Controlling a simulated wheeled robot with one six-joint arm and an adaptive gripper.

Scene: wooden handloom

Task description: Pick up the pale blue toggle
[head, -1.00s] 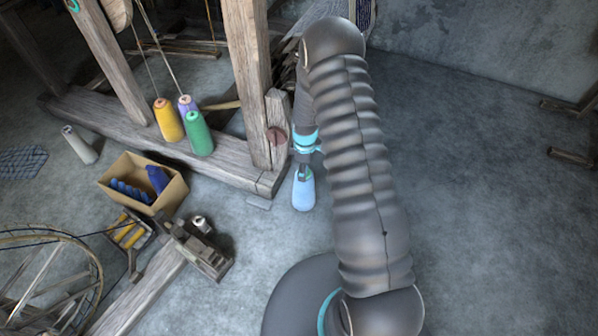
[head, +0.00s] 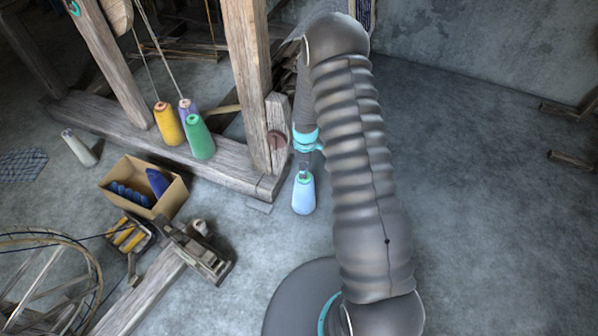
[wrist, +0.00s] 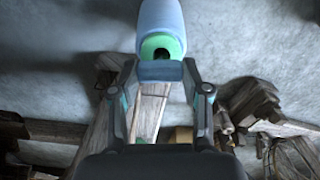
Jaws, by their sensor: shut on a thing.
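A pale blue bar, the toggle (wrist: 160,71), spans the gap between my fingertips in the wrist view. My gripper (wrist: 162,76) is shut on it, with one finger at each end. A larger pale blue cone (wrist: 162,15) with a green ring and dark hole shows just beyond the bar; I cannot tell whether they touch. In the head view the cone (head: 303,196) appears upright right below my gripper (head: 304,170). The bar is too small to make out there.
The wooden loom post (head: 250,80) and foot beam (head: 215,168) stand close to the left of my gripper. A cardboard box (head: 168,200) lies further left.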

